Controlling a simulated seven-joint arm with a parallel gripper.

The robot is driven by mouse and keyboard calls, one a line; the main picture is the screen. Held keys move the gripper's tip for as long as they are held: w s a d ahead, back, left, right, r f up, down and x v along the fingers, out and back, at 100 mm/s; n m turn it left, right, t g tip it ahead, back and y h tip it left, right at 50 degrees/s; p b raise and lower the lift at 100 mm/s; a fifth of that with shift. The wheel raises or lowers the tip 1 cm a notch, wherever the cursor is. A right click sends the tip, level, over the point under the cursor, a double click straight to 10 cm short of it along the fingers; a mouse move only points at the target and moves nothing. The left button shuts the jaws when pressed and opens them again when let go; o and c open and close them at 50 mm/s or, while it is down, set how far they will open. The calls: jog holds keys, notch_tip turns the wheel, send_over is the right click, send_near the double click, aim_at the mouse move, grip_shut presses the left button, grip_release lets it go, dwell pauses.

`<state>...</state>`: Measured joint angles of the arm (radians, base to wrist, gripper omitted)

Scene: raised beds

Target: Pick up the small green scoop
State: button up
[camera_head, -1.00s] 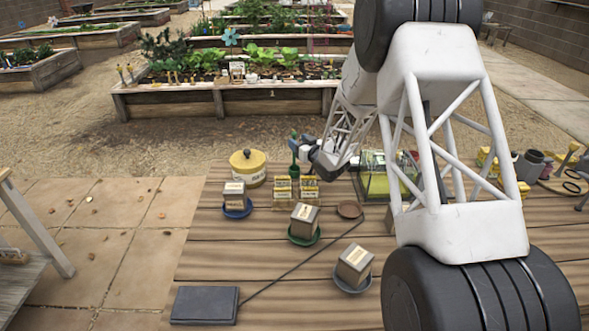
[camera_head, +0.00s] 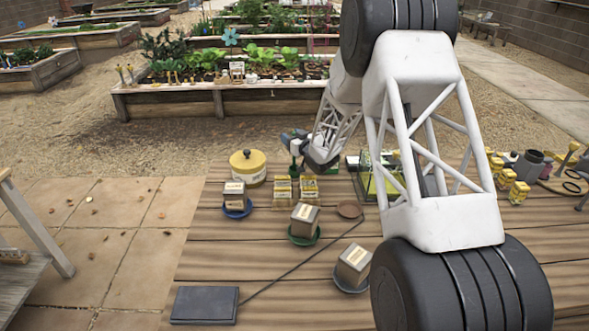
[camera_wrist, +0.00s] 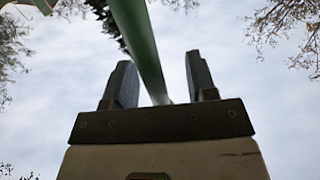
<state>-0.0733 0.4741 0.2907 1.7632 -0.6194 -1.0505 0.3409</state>
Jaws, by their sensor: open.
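A long green handle (camera_wrist: 143,45), which looks like the scoop's, runs down the wrist view between the two fingers of my gripper (camera_wrist: 162,85). The fingers stand apart on either side of it, and I cannot tell whether either touches it. In the head view a small green thing (camera_head: 294,171), likely the scoop or its stand, is upright behind the seed boxes. My gripper (camera_head: 291,137) is open at its upper end and hides part of it. The scoop's bowl cannot be made out clearly.
Yellow seed boxes (camera_head: 308,188) stand in front. Labelled blocks on saucers (camera_head: 304,218) and a dark flat pad (camera_head: 205,305) with a cord lie nearer. A glass-sided box (camera_head: 365,186) is to the right.

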jog(key=shift+c, duration=0.2)
dwell(0.4)
grip_shut()
